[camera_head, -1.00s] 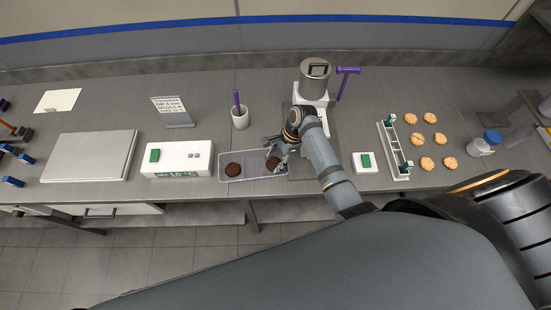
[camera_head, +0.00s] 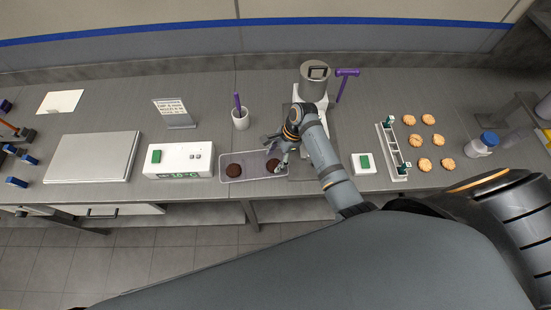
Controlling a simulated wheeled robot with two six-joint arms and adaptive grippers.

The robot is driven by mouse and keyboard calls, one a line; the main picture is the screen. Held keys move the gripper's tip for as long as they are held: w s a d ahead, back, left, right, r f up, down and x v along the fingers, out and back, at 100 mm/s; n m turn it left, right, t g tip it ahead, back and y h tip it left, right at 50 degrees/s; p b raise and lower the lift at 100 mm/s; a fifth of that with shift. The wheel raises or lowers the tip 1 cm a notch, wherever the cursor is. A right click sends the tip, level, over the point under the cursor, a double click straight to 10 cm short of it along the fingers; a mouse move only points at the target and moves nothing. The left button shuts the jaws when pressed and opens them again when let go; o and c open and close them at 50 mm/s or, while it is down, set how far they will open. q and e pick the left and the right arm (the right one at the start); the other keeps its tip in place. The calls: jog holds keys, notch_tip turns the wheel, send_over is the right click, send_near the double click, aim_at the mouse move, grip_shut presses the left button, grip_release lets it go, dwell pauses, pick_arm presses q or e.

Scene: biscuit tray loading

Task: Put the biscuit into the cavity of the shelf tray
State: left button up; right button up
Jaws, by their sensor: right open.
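A clear shelf tray (camera_head: 252,172) lies on the counter near the middle of the head view. One dark brown biscuit (camera_head: 233,170) lies in its left part. A second dark biscuit (camera_head: 273,165) lies in its right part, beside my right gripper (camera_head: 277,157). My right gripper is open, its fingers at the right end of the tray and around or just above this biscuit; whether they touch it I cannot tell. My left gripper is not in view.
A white device with a green button (camera_head: 178,160) stands left of the tray. A white cup (camera_head: 240,119) with a purple tool stands behind it. A white and steel machine (camera_head: 314,85) stands behind my right arm. Several pale biscuits (camera_head: 424,164) lie right of a white rack (camera_head: 391,150).

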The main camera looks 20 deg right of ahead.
jog(key=shift+r, duration=1.05)
jog(key=shift+o, duration=0.3)
jog(key=o, duration=0.5)
jog(key=v, duration=1.2)
